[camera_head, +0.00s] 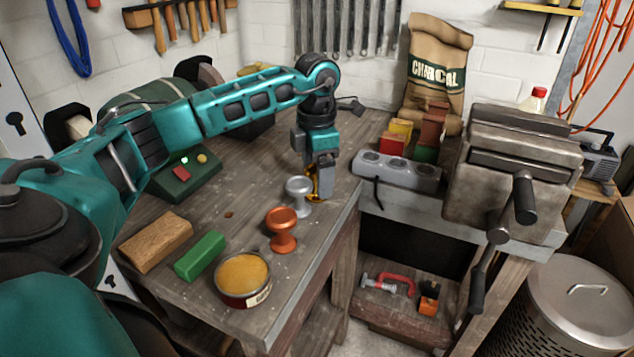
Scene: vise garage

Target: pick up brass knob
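The brass knob (314,196) stands on the workbench near its right edge. It shows only as slivers of gold, as my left gripper and a silver knob (299,187) cover most of it. My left gripper (322,188) points straight down at the brass knob, with its fingers at the knob's height. I cannot tell whether the fingers are closed on it or only around it. The silver knob stands just in front and to the left. A copper knob (282,229) stands nearer still. My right gripper is not in view.
A power strip (396,172) and a vise (512,170) are to the right. The bench middle is clear.

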